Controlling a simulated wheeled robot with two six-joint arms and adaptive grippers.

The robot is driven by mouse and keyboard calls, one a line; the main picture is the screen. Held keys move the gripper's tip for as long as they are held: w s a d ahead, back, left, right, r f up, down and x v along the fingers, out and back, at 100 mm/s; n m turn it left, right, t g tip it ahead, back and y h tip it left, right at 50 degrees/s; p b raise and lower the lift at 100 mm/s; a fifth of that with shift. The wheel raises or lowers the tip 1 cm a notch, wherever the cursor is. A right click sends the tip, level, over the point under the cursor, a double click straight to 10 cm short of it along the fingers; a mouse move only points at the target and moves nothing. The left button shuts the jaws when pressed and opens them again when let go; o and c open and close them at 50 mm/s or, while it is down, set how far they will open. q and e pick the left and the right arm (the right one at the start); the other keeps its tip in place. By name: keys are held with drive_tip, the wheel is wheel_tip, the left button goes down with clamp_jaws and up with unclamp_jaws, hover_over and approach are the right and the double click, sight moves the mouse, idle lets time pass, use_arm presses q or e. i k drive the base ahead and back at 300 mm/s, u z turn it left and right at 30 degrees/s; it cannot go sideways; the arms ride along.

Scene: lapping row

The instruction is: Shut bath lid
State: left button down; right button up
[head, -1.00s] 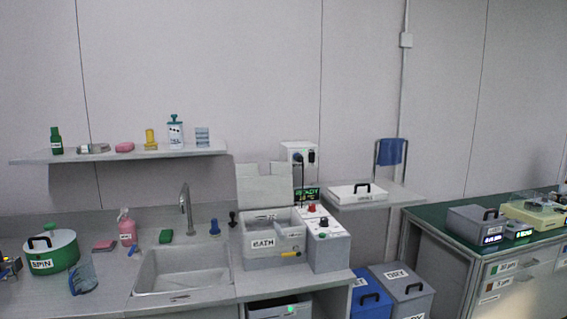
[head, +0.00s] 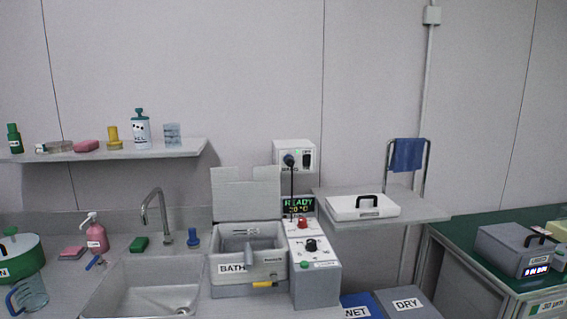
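The bath (head: 220,282) is a grey box labelled BATH on the counter, right of the sink. Its light grey lid (head: 246,196) stands upright at the back, so the bath is open. Inside, a dark interior and a grey piece show, too small to make out well. A yellow-handled part (head: 264,284) sits low on its front. Neither of my grippers is in view.
A control box (head: 315,275) with knobs stands against the bath's right side, below a READY display (head: 299,205). The sink (head: 145,300) and tap (head: 157,215) are on the left.

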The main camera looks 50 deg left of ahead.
sight(233, 200)
drive_tip(key=u, duration=0.25)
drive_tip(key=i, duration=0.9)
drive_tip(key=u, duration=0.7)
